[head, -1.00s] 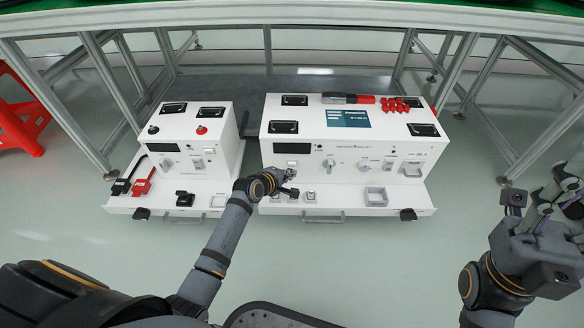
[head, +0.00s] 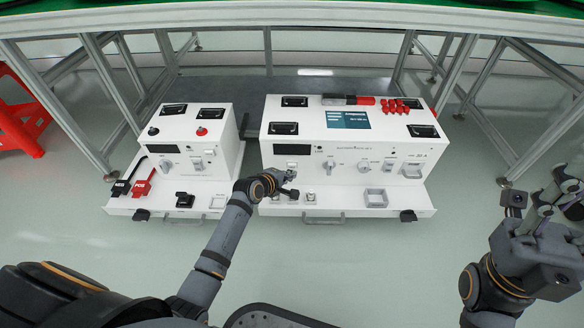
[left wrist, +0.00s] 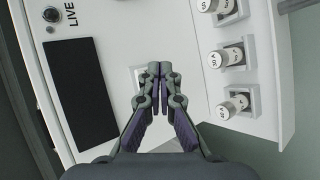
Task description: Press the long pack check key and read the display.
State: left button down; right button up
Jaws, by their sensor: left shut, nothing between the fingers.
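The larger white test unit (head: 270,168) stands right of centre, with a blue display (head: 348,120) on its top showing several lines of light text too small to read. A dark panel (head: 292,149) is on its front; it fills the left of the left wrist view (left wrist: 80,90), beside the word LIVE. My left gripper (head: 290,178) is shut and empty, close to the front face below that panel. In the left wrist view its fingertips (left wrist: 159,68) meet over a pale square key (left wrist: 138,76), mostly hidden; contact cannot be told. My right gripper (head: 556,198) is at the right edge, away from the units.
Knobs (head: 363,167) and a square frame (head: 376,197) are right of my left gripper. A smaller white unit (head: 222,160) with red and black clamps stands left. Floor in front is clear.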

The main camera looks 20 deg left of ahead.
dwell(0.4)
pick_arm(q)
jog(key=shift+w+a+p, duration=0.15)
jog(key=shift+w+p, duration=0.15)
jog(key=shift+w, duration=0.1)
jog(key=shift+w+a, duration=0.15)
jog(key=shift+w, duration=0.3)
dwell(0.6)
dwell(0.3)
jog(key=shift+s+d+p, duration=0.25)
jog(key=shift+s+p, duration=0.6)
jog(key=shift+p, duration=0.15)
